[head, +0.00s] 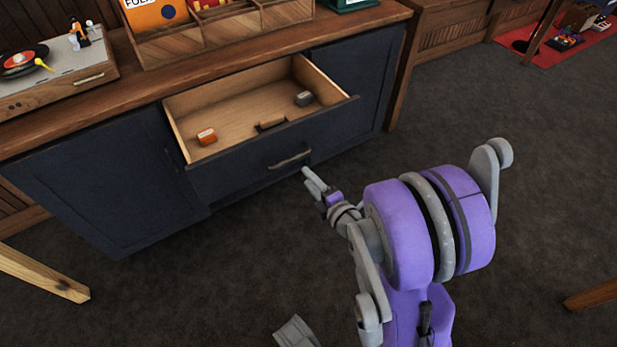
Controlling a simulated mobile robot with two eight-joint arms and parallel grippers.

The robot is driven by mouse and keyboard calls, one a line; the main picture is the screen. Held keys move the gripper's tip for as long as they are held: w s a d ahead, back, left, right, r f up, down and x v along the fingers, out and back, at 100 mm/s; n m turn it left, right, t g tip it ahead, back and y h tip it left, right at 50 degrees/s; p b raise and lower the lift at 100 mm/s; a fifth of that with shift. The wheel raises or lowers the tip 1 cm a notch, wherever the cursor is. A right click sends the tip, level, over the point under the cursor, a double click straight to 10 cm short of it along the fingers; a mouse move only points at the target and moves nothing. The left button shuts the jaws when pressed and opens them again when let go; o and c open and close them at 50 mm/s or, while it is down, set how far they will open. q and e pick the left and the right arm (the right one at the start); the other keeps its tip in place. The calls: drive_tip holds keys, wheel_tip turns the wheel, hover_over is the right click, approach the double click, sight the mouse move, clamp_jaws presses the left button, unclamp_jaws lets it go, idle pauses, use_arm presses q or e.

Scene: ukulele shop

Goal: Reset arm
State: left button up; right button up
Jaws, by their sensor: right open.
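My right arm, purple and grey, reaches up from the bottom right in the head view. Its gripper (314,182) is open and appears empty, just in front of the open drawer's (245,161) dark front, below and right of the drawer handle (290,158). I cannot tell whether a fingertip touches the drawer front. The drawer is pulled out of a dark blue cabinet.
In the drawer lie an orange block (206,137) and a grey block (304,99). A turntable (60,75) and a wooden record crate (172,48) stand on the cabinet top. Wooden legs show at the left (45,275) and right (592,295).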

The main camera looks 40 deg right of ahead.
drive_tip(key=shift+r, duration=0.1)
drive_tip(key=s+a+f+m+g+y, duration=0.1)
drive_tip(key=s+a+m+g+y, duration=0.1)
drive_tip(key=s+a+m+g, duration=0.65)
drive_tip(key=s+a+f+m+g+y, duration=0.1)
drive_tip(key=s+a+m+g+y, duration=0.15)
drive_tip(key=s+a+m, duration=0.6)
use_arm(q)
wheel_tip(320, 180, up, 26)
drive_tip(key=w+t+p, duration=0.1)
drive_tip(key=p, duration=2.1)
drive_tip(key=shift+f, duration=0.2)
use_arm(e)
drive_tip(key=w+a+r, duration=0.1)
drive_tip(key=w+r, duration=0.1)
drive_tip(key=r, duration=1)
drive_tip(key=w+a+r+n+t, duration=0.1)
drive_tip(key=w+r, duration=0.2)
drive_tip(key=r, duration=1)
drive_tip(key=shift+w+r+n+h, duration=0.2)
drive_tip(key=shift+w+n+h, duration=0.1)
drive_tip(key=shift+h, duration=0.15)
